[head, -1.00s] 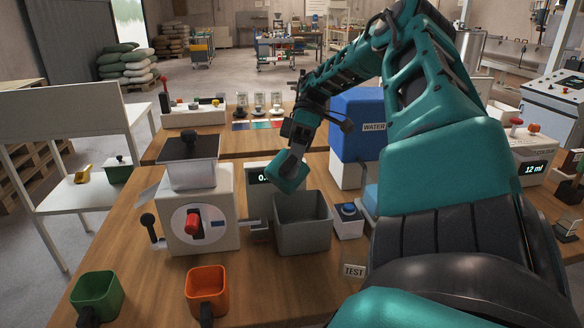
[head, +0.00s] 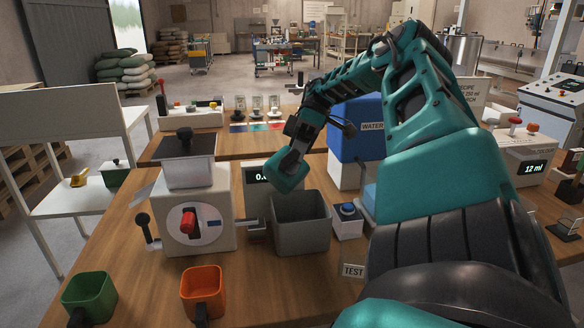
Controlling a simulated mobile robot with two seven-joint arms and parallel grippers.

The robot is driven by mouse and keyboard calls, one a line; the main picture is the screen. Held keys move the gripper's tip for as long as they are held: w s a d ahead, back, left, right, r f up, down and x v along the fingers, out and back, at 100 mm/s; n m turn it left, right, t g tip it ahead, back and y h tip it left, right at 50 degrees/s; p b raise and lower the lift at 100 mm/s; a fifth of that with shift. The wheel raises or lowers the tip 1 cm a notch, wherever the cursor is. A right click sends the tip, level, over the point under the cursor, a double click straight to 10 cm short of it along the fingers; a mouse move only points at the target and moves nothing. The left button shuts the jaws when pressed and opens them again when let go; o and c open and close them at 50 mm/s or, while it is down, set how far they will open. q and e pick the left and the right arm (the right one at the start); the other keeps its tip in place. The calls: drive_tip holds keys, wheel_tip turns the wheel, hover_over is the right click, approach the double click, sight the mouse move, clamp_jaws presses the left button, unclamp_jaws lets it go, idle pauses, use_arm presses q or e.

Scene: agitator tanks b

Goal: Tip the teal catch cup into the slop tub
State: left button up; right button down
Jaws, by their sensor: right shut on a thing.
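The slop tub seems to be the open grey tub (head: 301,230) on the wooden bench. A teal, box-like shape (head: 287,174), which looks like the teal catch cup, is tilted above the tub's back left corner. Its colour matches my arm, and I cannot see its mouth or contents. My right gripper (head: 297,150) reaches down from behind and is shut on it; the fingers are hard to make out. My left gripper is not in view.
A white machine (head: 215,240) with a red handle stands left of the tub. A blue-button box (head: 348,222) stands right of it. A green cup (head: 90,297) and an orange cup (head: 203,290) stand in front. The blue water tank (head: 352,112) is behind.

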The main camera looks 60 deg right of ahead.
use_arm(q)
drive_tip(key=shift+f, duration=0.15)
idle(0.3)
use_arm(e)
drive_tip(key=shift+d+f+b, duration=0.1)
drive_tip(key=shift+b, duration=0.3)
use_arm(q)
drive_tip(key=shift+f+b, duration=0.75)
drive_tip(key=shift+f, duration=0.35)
use_arm(e)
drive_tip(key=shift+s+d+y, duration=0.1)
drive_tip(key=shift+d+y, duration=0.1)
drive_tip(key=shift+y, duration=0.4)
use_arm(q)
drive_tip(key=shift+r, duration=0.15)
use_arm(e)
drive_tip(key=shift+s+p, duration=0.1)
drive_tip(key=shift+p, duration=0.2)
drive_tip(key=shift+d+n+y+p, duration=0.2)
drive_tip(key=shift+n+y+p, duration=0.1)
drive_tip(key=shift+y+p, duration=0.2)
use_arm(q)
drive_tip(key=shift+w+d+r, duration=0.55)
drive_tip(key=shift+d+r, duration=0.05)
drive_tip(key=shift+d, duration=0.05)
use_arm(e)
drive_tip(key=shift+d+f, duration=0.1)
